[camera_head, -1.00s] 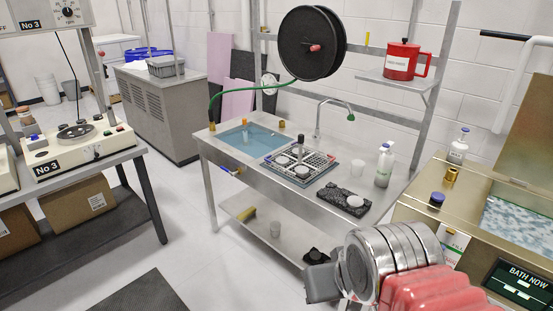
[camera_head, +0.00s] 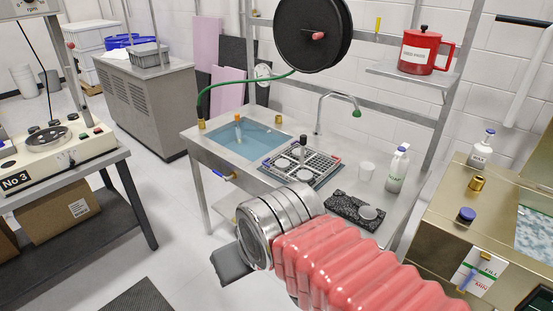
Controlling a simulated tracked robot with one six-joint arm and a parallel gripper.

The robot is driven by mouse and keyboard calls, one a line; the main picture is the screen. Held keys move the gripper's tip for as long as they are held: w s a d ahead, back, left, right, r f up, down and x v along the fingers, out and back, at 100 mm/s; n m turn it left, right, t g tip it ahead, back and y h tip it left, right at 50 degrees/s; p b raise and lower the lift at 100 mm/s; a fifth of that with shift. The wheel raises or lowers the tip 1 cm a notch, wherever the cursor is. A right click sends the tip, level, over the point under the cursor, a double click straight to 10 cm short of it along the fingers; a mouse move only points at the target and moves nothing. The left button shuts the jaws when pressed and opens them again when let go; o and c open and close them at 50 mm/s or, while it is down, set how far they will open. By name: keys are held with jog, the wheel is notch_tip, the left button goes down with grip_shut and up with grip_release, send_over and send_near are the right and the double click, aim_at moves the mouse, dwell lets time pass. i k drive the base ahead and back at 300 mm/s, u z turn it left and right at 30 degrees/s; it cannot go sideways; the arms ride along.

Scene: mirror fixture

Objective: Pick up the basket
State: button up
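The basket (camera_head: 330,166) is a grey wire-grid tray with an upright dark-tipped handle. It sits on the steel sink table (camera_head: 222,165), right of the blue water basin, with pale round pieces in it. Red and blue bits show at its corners. My gripper (camera_head: 231,266) shows only as a grey block beyond the silver rings of my arm, at lower centre. It is in front of the table and apart from the basket in the picture. Its fingertips are hidden, so its opening and anything in it cannot be seen.
A hose reel (camera_head: 312,35) hangs above. A brass-coloured bath unit (camera_head: 450,206) is at right.

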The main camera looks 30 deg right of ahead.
aim_at(303, 137)
jog(key=z, duration=0.15)
jog(key=i, duration=1.55)
jog(key=z, duration=0.55)
